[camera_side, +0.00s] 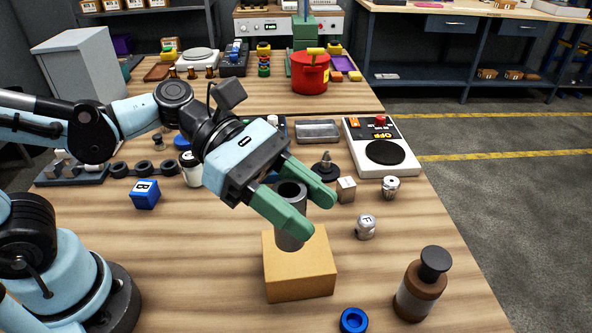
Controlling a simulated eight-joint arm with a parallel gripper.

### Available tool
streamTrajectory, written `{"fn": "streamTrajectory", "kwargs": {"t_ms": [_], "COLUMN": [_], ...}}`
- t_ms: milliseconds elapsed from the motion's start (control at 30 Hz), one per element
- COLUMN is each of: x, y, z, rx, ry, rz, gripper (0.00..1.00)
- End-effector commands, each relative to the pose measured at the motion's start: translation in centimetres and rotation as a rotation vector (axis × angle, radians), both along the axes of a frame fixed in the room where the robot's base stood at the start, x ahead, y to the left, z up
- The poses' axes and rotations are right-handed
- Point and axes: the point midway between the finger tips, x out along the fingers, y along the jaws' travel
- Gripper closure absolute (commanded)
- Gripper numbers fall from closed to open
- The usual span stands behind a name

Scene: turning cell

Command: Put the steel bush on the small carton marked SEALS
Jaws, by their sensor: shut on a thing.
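The steel bush (288,240) is a grey hollow cylinder, upright, with its open bore facing up. My gripper (309,213) is shut on it, one green finger on each side; the near finger hides part of its wall. A small tan carton (299,279) sits on the wooden bench directly below. The lower end of the bush overlaps the carton's top face in the side view. I cannot tell whether it touches the carton or hangs just above. No SEALS marking can be read on the carton's visible faces.
A brown bottle (420,285) and a blue ring (354,320) stand right of the carton. A silver knob marked F (365,227) and a pale block (346,190) are behind. A white hotplate (383,147) is farther back. Bench left of the carton is clear.

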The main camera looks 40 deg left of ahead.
Motion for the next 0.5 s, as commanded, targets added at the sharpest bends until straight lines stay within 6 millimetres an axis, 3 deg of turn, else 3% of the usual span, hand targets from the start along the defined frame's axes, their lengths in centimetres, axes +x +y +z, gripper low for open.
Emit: {"fn": "streamTrajectory", "kwargs": {"t_ms": [100, 233, 500], "x": [-2.8, -5.0, -6.7], "y": [-1.1, -1.8, -2.2], "z": [1.2, 2.0, 2.5], "rx": [-0.002, -0.001, -0.001], "ry": [0.000, 0.000, 0.000], "rz": [-0.069, -0.123, -0.168], "gripper": [1.00, 1.00, 1.00]}}
